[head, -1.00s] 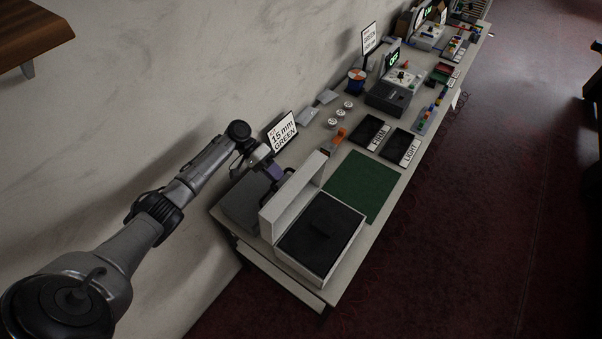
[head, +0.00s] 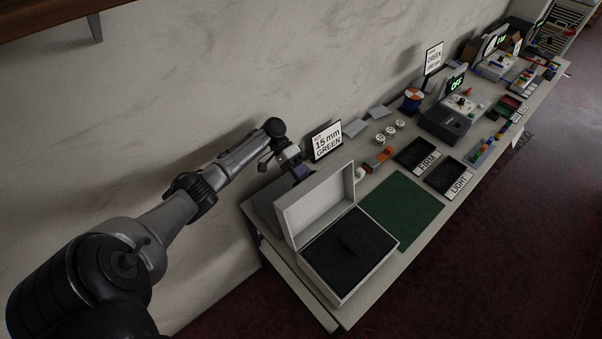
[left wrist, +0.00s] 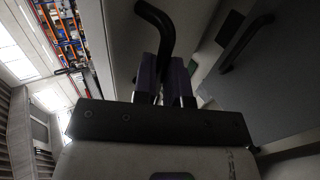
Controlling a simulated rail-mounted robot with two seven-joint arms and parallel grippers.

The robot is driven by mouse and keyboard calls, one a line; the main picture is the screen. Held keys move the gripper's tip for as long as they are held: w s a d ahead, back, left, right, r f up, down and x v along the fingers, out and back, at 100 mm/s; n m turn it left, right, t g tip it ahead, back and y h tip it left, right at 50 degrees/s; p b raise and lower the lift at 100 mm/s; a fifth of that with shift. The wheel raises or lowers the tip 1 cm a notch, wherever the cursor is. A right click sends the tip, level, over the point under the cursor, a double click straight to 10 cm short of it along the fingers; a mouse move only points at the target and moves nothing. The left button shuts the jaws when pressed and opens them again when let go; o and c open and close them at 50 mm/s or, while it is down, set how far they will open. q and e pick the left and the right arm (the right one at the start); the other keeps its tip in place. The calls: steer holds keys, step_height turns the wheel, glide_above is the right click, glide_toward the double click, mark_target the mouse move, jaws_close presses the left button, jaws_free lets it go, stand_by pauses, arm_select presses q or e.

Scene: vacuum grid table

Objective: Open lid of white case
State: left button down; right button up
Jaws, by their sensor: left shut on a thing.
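The white case (head: 362,287) stands at the near end of the table with its lid (head: 315,204) raised and leaning slightly back toward the wall. Its inside is lined with black foam (head: 330,258) holding a dark block (head: 351,246). My right gripper is not in view.
A grey box (head: 264,207) sits behind the lid, and a second dark handle (left wrist: 246,42) shows in the left wrist view. A green mat (head: 405,212) and a "15 mm GREEN" sign (head: 327,141) are close by. Trays and devices fill the far table.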

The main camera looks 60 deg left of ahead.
arm_select(q)
steer(key=shift+s+d+f, duration=0.15)
steer(key=shift+s+f, duration=0.05)
steer(key=shift+f, duration=0.5)
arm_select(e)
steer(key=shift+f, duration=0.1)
arm_select(q)
steer(key=c, duration=1.5)
jaws_free()
steer(key=shift+o, duration=1.3)
steer(key=shift+d, duration=0.3)
steer(key=shift+o, duration=0.4)
steer(key=shift+a+r, duration=0.2)
steer(key=shift+r, duration=0.05)
steer(key=w+d+r+b, duration=0.1)
steer(key=w+d+r, duration=0.2)
steer(key=d+r, duration=0.8)
steer(key=shift+d, duration=0.15)
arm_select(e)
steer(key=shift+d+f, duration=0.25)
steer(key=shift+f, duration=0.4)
